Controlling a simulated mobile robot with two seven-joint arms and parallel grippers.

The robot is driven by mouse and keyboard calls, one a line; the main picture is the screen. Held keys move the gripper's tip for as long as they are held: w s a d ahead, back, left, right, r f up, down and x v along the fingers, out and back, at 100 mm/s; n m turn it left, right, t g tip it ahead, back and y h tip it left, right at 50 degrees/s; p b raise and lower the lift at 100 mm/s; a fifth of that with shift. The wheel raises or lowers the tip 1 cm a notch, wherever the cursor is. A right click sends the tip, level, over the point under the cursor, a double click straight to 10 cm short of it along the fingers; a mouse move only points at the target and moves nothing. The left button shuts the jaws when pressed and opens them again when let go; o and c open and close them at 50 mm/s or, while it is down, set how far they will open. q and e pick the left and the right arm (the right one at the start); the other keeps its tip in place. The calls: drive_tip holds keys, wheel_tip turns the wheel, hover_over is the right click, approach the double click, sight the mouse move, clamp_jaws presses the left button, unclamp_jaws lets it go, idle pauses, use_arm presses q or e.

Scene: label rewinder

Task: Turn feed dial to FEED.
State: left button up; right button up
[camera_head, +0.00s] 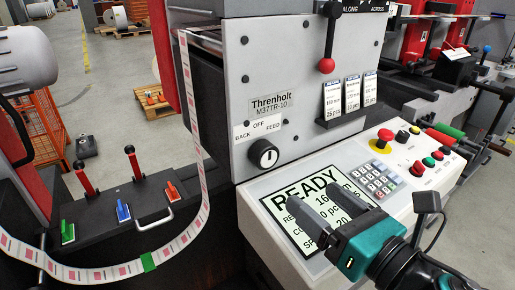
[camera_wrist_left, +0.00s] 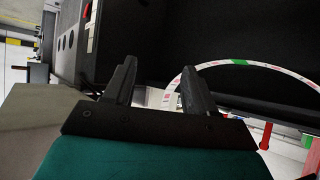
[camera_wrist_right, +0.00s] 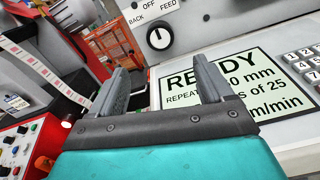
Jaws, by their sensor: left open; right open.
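The READY screen (camera_head: 315,205) and keypad (camera_head: 370,180) lie on the sloped console, with a red emergency button (camera_head: 383,138) behind. A red-knobbed lever (camera_head: 327,66) hangs above right of the dial. The label web (camera_head: 190,110) runs down left of the panel.

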sight(269, 158)
drive_tip(key=x, duration=1.3)
drive_tip(key=shift+p, duration=0.35)
drive_tip(key=c, duration=1)
